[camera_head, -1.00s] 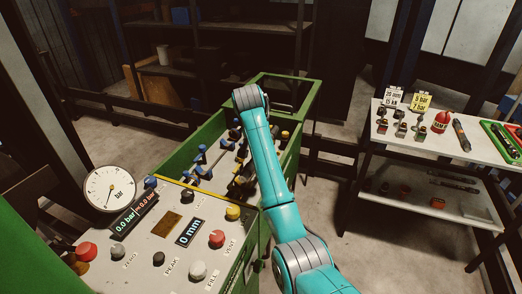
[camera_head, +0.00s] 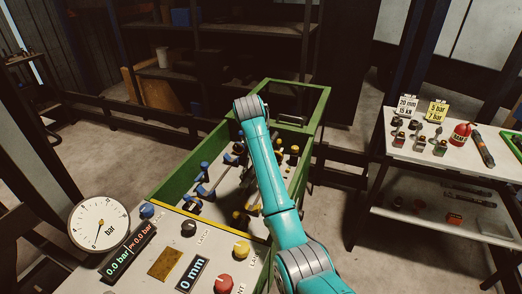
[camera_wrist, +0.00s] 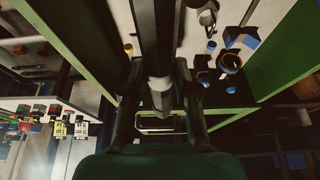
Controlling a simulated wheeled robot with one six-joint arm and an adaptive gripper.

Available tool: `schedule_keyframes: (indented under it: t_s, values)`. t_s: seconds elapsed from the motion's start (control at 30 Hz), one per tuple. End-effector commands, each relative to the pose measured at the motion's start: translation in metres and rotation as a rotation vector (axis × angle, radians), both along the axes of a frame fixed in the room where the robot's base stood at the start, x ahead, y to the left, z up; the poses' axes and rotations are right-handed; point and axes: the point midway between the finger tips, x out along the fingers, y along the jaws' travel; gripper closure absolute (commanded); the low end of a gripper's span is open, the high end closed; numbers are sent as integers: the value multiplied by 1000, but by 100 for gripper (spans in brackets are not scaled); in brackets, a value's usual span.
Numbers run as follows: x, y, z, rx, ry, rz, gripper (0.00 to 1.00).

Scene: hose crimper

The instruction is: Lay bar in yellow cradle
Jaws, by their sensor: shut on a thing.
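In the wrist view my gripper (camera_wrist: 158,82) is shut on a bar (camera_wrist: 160,98), dark with a pale grey section, which runs up out of the picture between the two fingers. In the head view the gripper and bar are hidden behind my teal arm. Small yellow parts, apparently of the yellow cradle (camera_head: 237,215), show inside the green-framed bed, partly hidden by my arm. A yellow part (camera_wrist: 128,48) also shows left of the bar in the wrist view. I cannot tell the bar's height above the bed.
Blue-tipped supports (camera_head: 203,190) stand in the bed, left of my arm. A control panel (camera_head: 165,264) with a gauge (camera_head: 99,223) is in front. A white table (camera_head: 440,150) with labelled fittings and a red bottle stands at right. Green frame walls (camera_head: 185,165) edge the bed.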

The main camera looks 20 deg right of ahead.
Motion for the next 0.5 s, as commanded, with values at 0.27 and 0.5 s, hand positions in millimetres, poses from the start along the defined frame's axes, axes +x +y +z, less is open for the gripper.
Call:
schedule_keyframes:
  t_s: [0.27, 0.5]
  values:
    - [0, 0, -21, 0, -2, 0, 100]
    - [0, 0, -40, 0, -1, 0, 100]
